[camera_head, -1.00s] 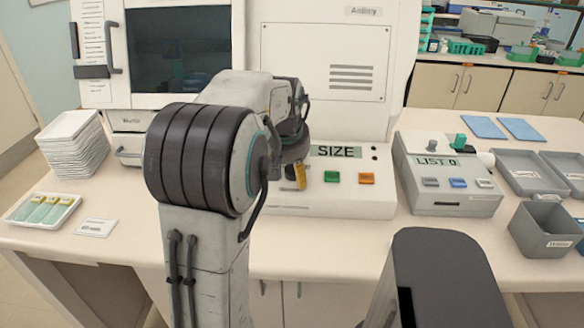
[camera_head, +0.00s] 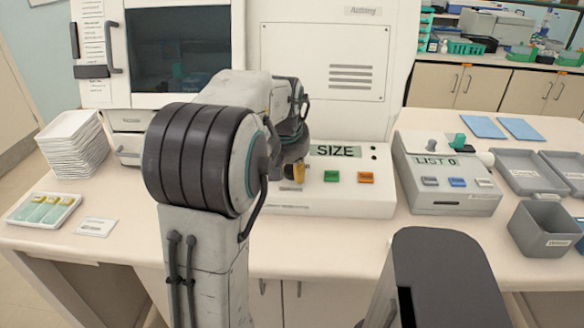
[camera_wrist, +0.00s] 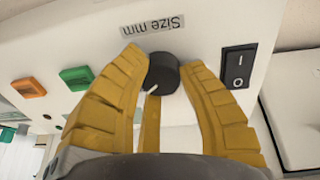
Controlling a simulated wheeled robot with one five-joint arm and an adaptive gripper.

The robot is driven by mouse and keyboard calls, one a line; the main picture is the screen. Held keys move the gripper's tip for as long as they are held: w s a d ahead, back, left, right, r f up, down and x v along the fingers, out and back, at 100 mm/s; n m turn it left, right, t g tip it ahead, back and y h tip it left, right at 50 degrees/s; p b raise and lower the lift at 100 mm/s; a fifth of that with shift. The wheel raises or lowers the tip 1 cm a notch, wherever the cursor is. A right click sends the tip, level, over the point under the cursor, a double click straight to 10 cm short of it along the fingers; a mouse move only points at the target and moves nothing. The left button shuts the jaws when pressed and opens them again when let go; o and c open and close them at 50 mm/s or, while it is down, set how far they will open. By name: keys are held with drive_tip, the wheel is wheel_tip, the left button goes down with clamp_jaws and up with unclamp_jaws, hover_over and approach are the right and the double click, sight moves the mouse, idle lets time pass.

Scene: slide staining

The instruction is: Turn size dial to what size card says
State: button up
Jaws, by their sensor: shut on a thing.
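The size dial (camera_wrist: 162,74) is a black knob with a white pointer line, below an upside-down "Size mm" label (camera_wrist: 153,26) in the wrist view. The yellow fingers of my gripper (camera_wrist: 160,75) are on either side of the dial and shut on it. In the head view my gripper (camera_head: 298,172) is partly hidden by my arm at the panel, and the dial is hidden there. The panel display (camera_head: 335,151) reads "SIZE". A small white card (camera_head: 95,227) lies on the bench at the left; its print is too small to read.
A green button (camera_head: 331,176) and an orange button (camera_head: 366,177) sit right of my gripper. A rocker switch (camera_wrist: 238,68) is close beside one finger. A grey box (camera_head: 447,185) showing "LIST 0" stands at the right. A slide tray (camera_head: 66,207) lies at the left.

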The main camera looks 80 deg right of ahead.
drive_tip(key=shift+w+d+n, duration=0.15)
drive_tip(key=shift+n, duration=1.15)
drive_tip(key=shift+r, duration=0.1)
drive_tip(key=o, duration=1)
drive_tip(key=shift+w+d, duration=0.1)
drive_tip(key=shift+o, duration=1)
drive_tip(key=v, duration=1.2)
